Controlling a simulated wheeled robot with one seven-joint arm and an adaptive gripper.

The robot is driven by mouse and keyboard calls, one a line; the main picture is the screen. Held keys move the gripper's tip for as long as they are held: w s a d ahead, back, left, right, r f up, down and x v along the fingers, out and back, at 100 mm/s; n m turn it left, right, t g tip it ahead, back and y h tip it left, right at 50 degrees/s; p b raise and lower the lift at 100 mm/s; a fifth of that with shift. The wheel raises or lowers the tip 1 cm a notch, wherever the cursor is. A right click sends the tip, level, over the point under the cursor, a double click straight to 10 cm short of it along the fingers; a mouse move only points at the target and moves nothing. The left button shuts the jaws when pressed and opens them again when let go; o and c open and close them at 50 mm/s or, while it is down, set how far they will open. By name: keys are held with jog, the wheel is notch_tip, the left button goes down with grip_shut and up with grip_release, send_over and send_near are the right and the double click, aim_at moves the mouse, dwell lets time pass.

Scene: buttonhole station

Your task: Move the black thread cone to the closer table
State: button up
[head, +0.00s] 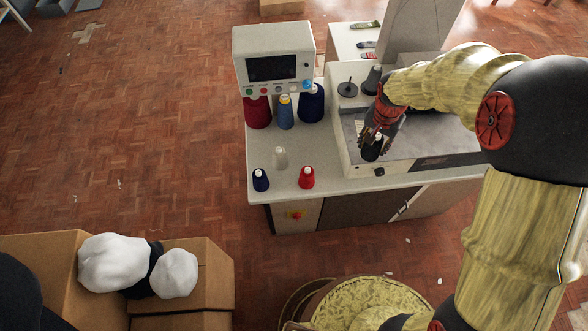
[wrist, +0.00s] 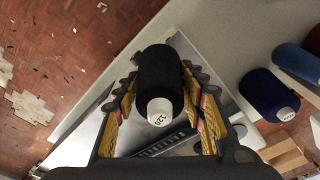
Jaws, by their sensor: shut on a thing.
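The black thread cone (head: 372,150) is in my gripper (head: 377,138), over the front left part of the machine's metal bed. In the wrist view the cone (wrist: 160,78) lies between the two yellow-padded fingers of my gripper (wrist: 163,105), its white end marked "120" toward the camera. Whether the cone touches the bed cannot be told. The closer table (head: 265,160) has a pale top and carries the machine. A farther white table (head: 343,36) with several small items stands behind it.
On the closer table are small navy (head: 261,181), red (head: 307,179) and white (head: 280,159) cones, with larger maroon (head: 258,113), blue (head: 286,113) and navy (head: 311,104) cones behind. A control box (head: 273,58) stands at back left. Cardboard boxes (head: 215,270) with white bundles are lower left.

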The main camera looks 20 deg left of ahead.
jog(key=d+f+n, duration=0.1)
jog(key=d+f, duration=0.2)
jog(key=d, duration=0.3)
jog(key=d+f+n, duration=0.2)
jog(key=d, duration=0.5)
jog(key=shift+s+f, duration=0.25)
jog(key=shift+f, duration=0.15)
jog(key=shift+d, duration=0.1)
